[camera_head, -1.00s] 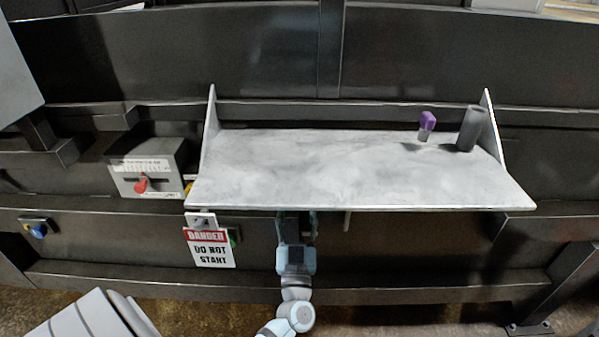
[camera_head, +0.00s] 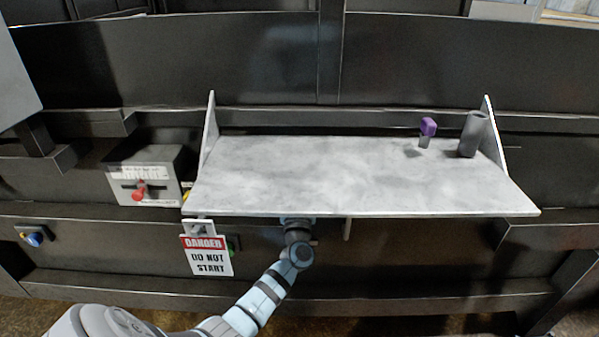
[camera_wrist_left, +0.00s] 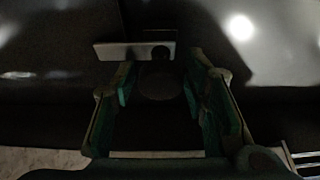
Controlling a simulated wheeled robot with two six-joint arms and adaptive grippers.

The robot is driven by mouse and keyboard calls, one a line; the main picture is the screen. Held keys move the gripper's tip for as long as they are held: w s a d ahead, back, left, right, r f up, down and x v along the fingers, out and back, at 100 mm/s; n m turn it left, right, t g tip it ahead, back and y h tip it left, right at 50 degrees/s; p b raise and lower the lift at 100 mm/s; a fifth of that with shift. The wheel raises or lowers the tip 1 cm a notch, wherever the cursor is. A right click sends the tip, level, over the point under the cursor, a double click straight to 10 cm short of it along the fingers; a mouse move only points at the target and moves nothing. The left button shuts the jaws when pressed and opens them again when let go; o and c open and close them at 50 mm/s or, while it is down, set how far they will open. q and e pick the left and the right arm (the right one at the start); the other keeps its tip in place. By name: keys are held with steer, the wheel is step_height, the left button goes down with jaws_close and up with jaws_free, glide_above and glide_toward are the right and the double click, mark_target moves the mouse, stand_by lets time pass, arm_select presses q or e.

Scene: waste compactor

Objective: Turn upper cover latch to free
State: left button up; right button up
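My left arm reaches under the front edge of the grey shelf (camera_head: 350,180), and its gripper is hidden there in the head view. In the dark left wrist view my left gripper (camera_wrist_left: 164,76) is open, its two greenish fingers spread apart. A flat grey bar (camera_wrist_left: 117,50) lies across just beyond the left fingertip, beside a dark round part (camera_wrist_left: 160,82) seen between the fingers. These look like the latch, but it is too dark to tell whether the fingers touch it. My right gripper is in neither view.
A purple-topped object (camera_head: 428,127) and a dark cylinder (camera_head: 473,134) stand on the shelf. A grey box with a red handle (camera_head: 139,190) and a "DANGER DO NOT START" sign (camera_head: 208,256) are left. A thin post (camera_head: 347,229) hangs below the shelf.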

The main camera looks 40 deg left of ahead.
arm_select(q)
steer(key=c, duration=0.7)
steer(key=shift+c, duration=0.2)
